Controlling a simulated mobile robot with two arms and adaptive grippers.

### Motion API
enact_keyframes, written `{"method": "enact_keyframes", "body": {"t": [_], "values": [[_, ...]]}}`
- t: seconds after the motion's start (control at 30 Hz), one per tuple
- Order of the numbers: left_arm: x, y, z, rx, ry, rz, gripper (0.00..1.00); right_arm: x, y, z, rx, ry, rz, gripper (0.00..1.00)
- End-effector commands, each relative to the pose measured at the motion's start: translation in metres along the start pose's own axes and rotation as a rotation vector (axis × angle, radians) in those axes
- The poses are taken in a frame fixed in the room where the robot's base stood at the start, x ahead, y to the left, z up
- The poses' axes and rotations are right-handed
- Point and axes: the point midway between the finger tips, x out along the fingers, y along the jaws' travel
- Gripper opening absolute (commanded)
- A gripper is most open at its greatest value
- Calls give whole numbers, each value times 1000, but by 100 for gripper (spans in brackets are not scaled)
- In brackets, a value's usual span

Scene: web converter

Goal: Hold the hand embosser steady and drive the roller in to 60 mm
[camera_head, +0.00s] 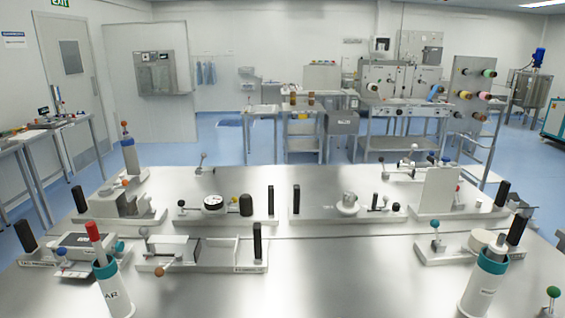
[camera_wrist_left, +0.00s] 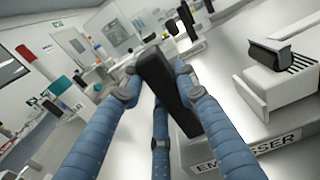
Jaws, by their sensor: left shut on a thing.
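In the left wrist view my left gripper (camera_wrist_left: 155,85) has its blue-sleeved fingers closed around a tall black handle (camera_wrist_left: 165,90). Below and right of it a white base carries a label (camera_wrist_left: 250,150), partly covered, ending in "OSSER"; this appears to be the hand embosser. A white block with a dark rounded part over black slats (camera_wrist_left: 285,62) stands to the right. I cannot tell whether that part is the roller. Neither gripper shows in the head view. There, a white fixture (camera_head: 200,265) with a black upright handle (camera_head: 257,240) bears a small label that I cannot read surely.
In the head view, teal-rimmed white cups stand at front left (camera_head: 112,290) and front right (camera_head: 480,295). Other fixtures with black handles line the table, including one with a round dial (camera_head: 213,202). The steel table (camera_head: 330,275) is bare at front centre.

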Motion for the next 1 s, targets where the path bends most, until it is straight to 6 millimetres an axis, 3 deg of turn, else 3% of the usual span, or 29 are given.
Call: {"method": "enact_keyframes", "body": {"t": [0.2,0.23,0.33,0.73,1.0], "values": [[-2,0,-6,2,11,0,0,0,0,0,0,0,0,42],[-2,0,-6,2,11,0,32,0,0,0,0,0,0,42],[-1,0,-5,2,10,0,52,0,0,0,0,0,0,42],[-7,0,-2,3,4,-1,52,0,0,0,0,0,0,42],[-59,-1,-3,6,7,-6,52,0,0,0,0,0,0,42]]}}
